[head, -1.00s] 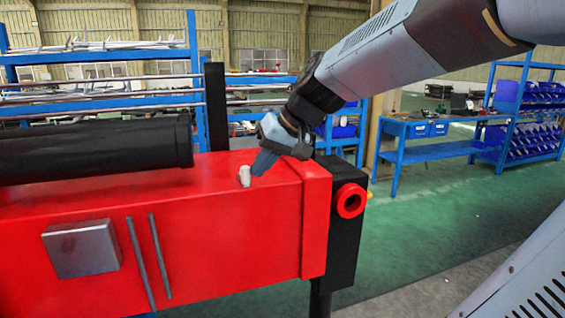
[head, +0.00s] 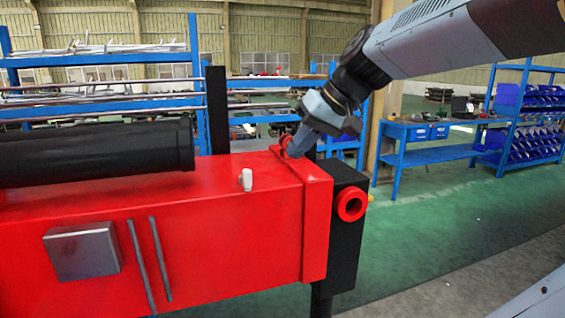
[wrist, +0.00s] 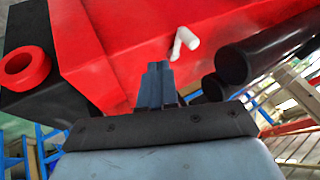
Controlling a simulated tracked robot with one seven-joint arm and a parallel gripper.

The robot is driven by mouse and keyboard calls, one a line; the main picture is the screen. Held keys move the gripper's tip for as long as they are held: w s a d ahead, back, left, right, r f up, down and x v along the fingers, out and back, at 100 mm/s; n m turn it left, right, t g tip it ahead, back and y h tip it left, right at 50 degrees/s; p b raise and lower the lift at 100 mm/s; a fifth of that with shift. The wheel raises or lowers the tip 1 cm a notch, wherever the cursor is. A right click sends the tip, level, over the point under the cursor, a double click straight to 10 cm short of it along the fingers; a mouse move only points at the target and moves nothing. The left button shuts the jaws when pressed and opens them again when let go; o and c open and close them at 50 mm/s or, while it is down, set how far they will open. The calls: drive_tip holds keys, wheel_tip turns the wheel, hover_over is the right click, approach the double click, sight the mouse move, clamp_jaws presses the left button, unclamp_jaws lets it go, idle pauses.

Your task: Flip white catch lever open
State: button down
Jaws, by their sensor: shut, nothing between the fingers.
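The white catch lever (head: 247,180) stands up from the top of the red beam, near its right end. In the wrist view the lever (wrist: 184,42) shows as a small white bent piece on the red surface, beyond and to the right of my fingertips. My gripper (head: 292,152) is above the beam's right end, up and to the right of the lever and apart from it. In the wrist view my gripper (wrist: 157,72) has its fingers together, with nothing between them.
A thick black cylinder (head: 95,152) lies along the beam (head: 215,235) to the left of the lever. A black upright post (head: 216,110) stands behind. A red ring (head: 351,203) sticks out at the beam's right end. The beam top around the lever is clear.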

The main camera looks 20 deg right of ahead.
drive_tip(key=v, duration=0.3)
drive_tip(key=shift+s+r, duration=0.25)
drive_tip(key=s+f+m+t+h, duration=0.1)
drive_tip(key=s+f+h, duration=0.4)
drive_tip(key=s+f, duration=0.3)
wheel_tip(320, 180, down, 5)
drive_tip(key=shift+d+r+h, duration=0.2)
drive_tip(key=shift+d+h, duration=0.1)
drive_tip(key=shift+h, duration=0.1)
drive_tip(key=shift+a, duration=0.1)
